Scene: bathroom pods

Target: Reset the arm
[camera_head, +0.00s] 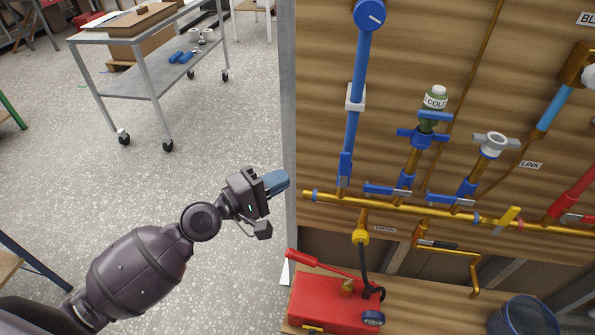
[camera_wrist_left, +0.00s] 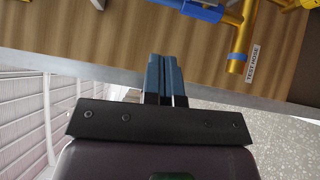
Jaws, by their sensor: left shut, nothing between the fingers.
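My left gripper (camera_head: 278,182) reaches in from the lower left in the head view, beside the left edge of the wooden pipe panel (camera_head: 325,75). Its blue fingers are together with nothing between them. I cannot tell from these views whether the fingertips touch the panel. My right gripper is not in view.
The panel carries blue pipes (camera_head: 354,120), a brass manifold (camera_head: 400,208) and several valves. A red pump box (camera_head: 325,300) stands below, near a blue wire basket (camera_head: 525,318). A wheeled grey cart (camera_head: 150,82) stands at the back left. The speckled floor between is clear.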

